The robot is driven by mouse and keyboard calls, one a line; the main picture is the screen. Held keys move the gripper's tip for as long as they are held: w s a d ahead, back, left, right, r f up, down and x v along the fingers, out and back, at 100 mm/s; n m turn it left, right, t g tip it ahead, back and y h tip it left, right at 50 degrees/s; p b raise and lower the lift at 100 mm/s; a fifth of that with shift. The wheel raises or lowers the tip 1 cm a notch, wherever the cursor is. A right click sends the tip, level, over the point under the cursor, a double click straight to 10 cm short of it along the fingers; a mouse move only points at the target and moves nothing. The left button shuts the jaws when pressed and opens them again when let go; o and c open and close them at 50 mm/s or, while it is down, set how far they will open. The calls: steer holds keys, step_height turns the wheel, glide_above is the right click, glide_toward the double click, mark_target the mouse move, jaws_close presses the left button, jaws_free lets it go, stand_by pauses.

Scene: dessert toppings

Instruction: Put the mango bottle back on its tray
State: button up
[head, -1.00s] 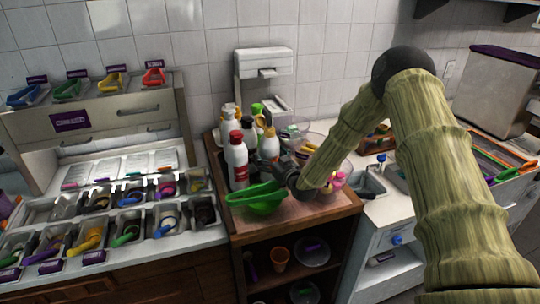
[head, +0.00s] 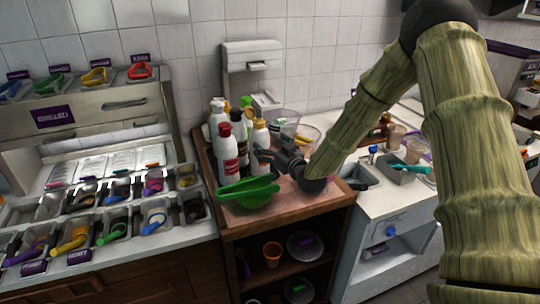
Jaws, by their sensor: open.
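Several bottles stand close together on the brown wooden cabinet top. One is a white bottle with a yellow cap (head: 260,137), perhaps the mango one, but I cannot read its label. My gripper (head: 268,156) is open, with its dark fingers beside the lower part of this bottle, at its right. I cannot tell whether they touch it or reach around it. The bottle looks upright. A white bottle with a red cap (head: 228,157) stands left of it, with others behind. I cannot make out a tray under the bottles.
A green bowl (head: 248,193) sits at the cabinet's front edge, just below my gripper. Clear containers (head: 284,122) stand behind it. Topping bins with coloured scoops (head: 115,224) fill the left counter. A metal container (head: 402,173) and cups stand on the right counter.

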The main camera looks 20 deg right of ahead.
steer(key=shift+r+b, duration=0.3)
steer(key=shift+r, duration=1.3)
step_height(320, 180, up, 9)
steer(key=p, duration=0.3)
steer(key=shift+p, duration=0.35)
